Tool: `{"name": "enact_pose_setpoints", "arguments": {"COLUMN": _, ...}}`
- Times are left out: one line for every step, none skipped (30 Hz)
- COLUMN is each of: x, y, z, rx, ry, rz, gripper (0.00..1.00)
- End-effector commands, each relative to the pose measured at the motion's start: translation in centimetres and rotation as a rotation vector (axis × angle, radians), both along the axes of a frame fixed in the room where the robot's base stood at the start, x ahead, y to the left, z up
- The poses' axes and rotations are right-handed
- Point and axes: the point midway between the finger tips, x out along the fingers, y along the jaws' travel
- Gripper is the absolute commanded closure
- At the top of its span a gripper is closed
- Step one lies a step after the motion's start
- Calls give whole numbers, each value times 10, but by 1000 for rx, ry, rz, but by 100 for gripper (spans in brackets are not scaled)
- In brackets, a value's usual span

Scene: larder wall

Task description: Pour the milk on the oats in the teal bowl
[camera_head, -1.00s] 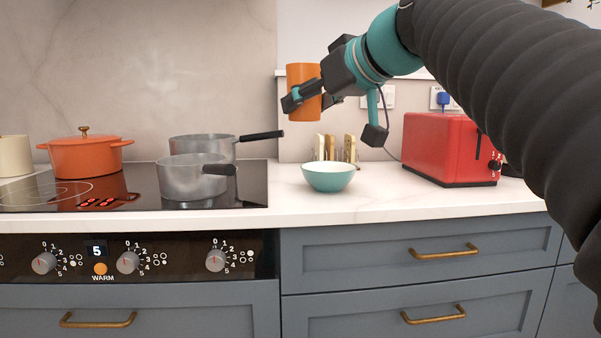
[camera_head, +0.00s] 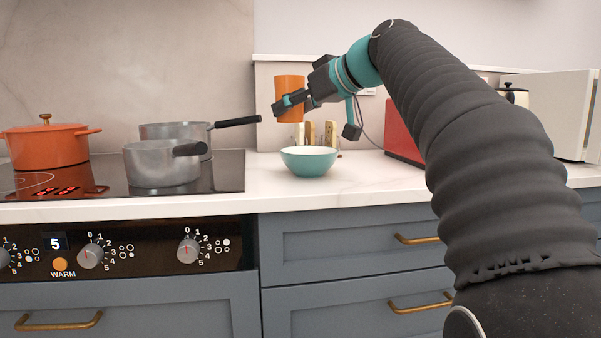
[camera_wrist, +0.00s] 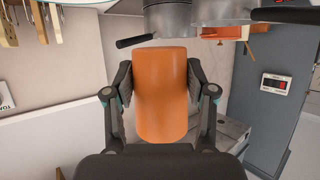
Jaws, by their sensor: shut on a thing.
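An orange cylindrical container (camera_head: 290,88) is held upright in my gripper (camera_head: 286,104), above and slightly left of the teal bowl. In the wrist view my gripper (camera_wrist: 160,98) has a finger on each side of the orange container (camera_wrist: 160,92). Its contents are hidden, so I cannot tell whether it holds the milk. The teal bowl (camera_head: 309,163) stands upright on the white counter, right of the hob. Its inside is pale near the rim; I cannot make out oats in it.
Two grey saucepans (camera_head: 163,164) stand on the black hob, their handles pointing right. An orange pot (camera_head: 46,147) is at the left. Wooden-handled utensils or blocks (camera_head: 318,134) stand behind the bowl. A red toaster (camera_head: 401,134) is to the right, partly behind my arm.

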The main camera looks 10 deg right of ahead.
Motion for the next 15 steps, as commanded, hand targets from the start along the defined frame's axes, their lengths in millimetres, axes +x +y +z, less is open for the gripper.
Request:
{"name": "enact_pose_setpoints", "arguments": {"x": 12, "y": -6, "z": -12, "rx": 2, "ry": 1, "rz": 8, "gripper": 88}}
{"name": "enact_pose_setpoints", "arguments": {"x": 17, "y": -8, "z": -17, "rx": 1, "ry": 2, "rz": 15, "gripper": 88}}
{"name": "enact_pose_setpoints", "arguments": {"x": 24, "y": -11, "z": -21, "rx": 3, "ry": -1, "rz": 24, "gripper": 88}}
{"name": "enact_pose_setpoints", "arguments": {"x": 29, "y": -14, "z": -25, "rx": 3, "ry": -1, "rz": 30, "gripper": 88}}
{"name": "enact_pose_setpoints", "arguments": {"x": 33, "y": -16, "z": -28, "rx": 3, "ry": -3, "rz": 35, "gripper": 88}}
{"name": "enact_pose_setpoints", "arguments": {"x": 38, "y": -19, "z": -33, "rx": 3, "ry": -3, "rz": 43, "gripper": 88}}
{"name": "enact_pose_setpoints", "arguments": {"x": 42, "y": -21, "z": -35, "rx": 4, "ry": -5, "rz": 49, "gripper": 88}}
{"name": "enact_pose_setpoints", "arguments": {"x": 46, "y": -23, "z": -39, "rx": 4, "ry": -6, "rz": 53, "gripper": 88}}
{"name": "enact_pose_setpoints", "arguments": {"x": 50, "y": -25, "z": -41, "rx": 4, "ry": -8, "rz": 59, "gripper": 88}}
{"name": "enact_pose_setpoints", "arguments": {"x": 52, "y": -27, "z": -43, "rx": 4, "ry": -10, "rz": 63, "gripper": 88}}
{"name": "enact_pose_setpoints", "arguments": {"x": 55, "y": -28, "z": -46, "rx": 5, "ry": -9, "rz": 67, "gripper": 88}}
{"name": "enact_pose_setpoints", "arguments": {"x": 57, "y": -30, "z": -48, "rx": 5, "ry": -10, "rz": 71, "gripper": 88}}
{"name": "enact_pose_setpoints", "arguments": {"x": 59, "y": -31, "z": -49, "rx": 5, "ry": -12, "rz": 74, "gripper": 88}}
{"name": "enact_pose_setpoints", "arguments": {"x": 60, "y": -32, "z": -50, "rx": 5, "ry": -13, "rz": 75, "gripper": 88}}
{"name": "enact_pose_setpoints", "arguments": {"x": 62, "y": -33, "z": -51, "rx": 5, "ry": -13, "rz": 78, "gripper": 88}}
